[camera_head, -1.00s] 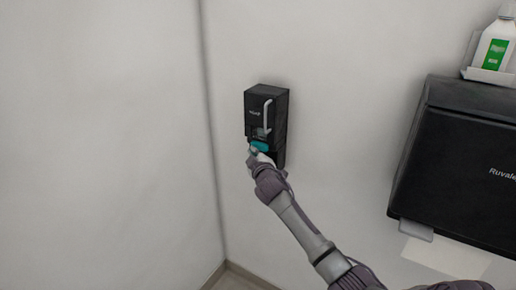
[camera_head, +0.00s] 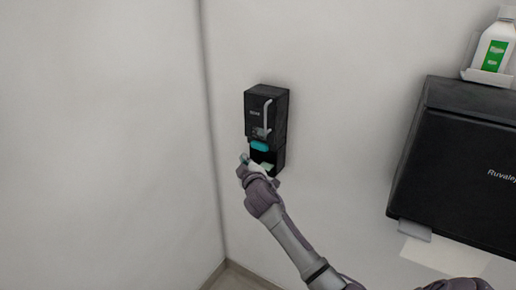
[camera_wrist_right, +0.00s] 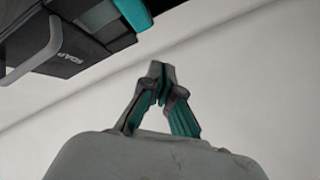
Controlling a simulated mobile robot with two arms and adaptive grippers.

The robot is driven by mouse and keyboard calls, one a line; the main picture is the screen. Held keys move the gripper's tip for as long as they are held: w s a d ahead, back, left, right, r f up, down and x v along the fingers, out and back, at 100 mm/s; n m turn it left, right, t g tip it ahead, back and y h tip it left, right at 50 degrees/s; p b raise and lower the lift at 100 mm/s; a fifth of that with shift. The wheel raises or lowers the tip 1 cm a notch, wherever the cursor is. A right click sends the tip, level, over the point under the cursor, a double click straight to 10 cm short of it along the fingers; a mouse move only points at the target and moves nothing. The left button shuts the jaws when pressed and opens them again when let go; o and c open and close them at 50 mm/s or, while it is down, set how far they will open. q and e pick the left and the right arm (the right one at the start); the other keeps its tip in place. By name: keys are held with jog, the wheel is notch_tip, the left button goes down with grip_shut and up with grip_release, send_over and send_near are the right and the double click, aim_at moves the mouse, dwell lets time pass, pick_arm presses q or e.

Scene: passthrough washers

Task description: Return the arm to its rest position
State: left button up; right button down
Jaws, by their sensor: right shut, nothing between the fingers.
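My right arm (camera_head: 292,243) reaches up from the lower right in the head view. Its gripper (camera_head: 244,158) is just below and left of the black soap dispenser (camera_head: 258,104) on the wall. In the right wrist view the gripper (camera_wrist_right: 158,72) has its fingertips together with nothing between them. The dispenser also shows in that view at the upper left (camera_wrist_right: 60,45), apart from the fingers. It has a pale lever handle and a teal part at its underside. My left gripper is in neither view.
A large black wall unit (camera_head: 455,165) is at the right, with a paper sheet (camera_head: 445,258) below it. A white bottle with a green label (camera_head: 493,48) stands on a small holder above. The wall left of the dispenser is bare.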

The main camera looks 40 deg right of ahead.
dwell(0.7)
jog(key=s+a+f+g+y+b, duration=0.1)
jog(key=s+a+f+g, duration=0.15)
jog(key=s+f, duration=0.75)
jog(key=s+a+f+g+y, duration=0.2)
jog(key=a+f, duration=0.1)
jog(key=f, duration=1.5)
jog(key=s+a+f+g+y+b, duration=0.1)
jog(key=s+a+f+g, duration=0.3)
jog(key=f, duration=0.9)
jog(key=s+a+f+m+g+y, duration=0.1)
jog(key=s+a+f, duration=0.1)
jog(key=s+f, duration=0.75)
jog(key=s+a+f+m+g, duration=0.15)
jog(key=s+f, duration=0.45)
jog(key=s, duration=0.6)
jog(key=s+a+f+g, duration=0.2)
jog(key=s+f, duration=0.1)
jog(key=s, duration=0.8)
jog(key=s+a+f+g+y+b, duration=0.1)
jog(key=s+f, duration=0.3)
jog(key=s, duration=0.7)
jog(key=shift+s+a+g, duration=0.2)
jog(key=shift+a+g, duration=0.3)
jog(key=shift+a, duration=0.4)
jog(key=shift+m, duration=0.25)
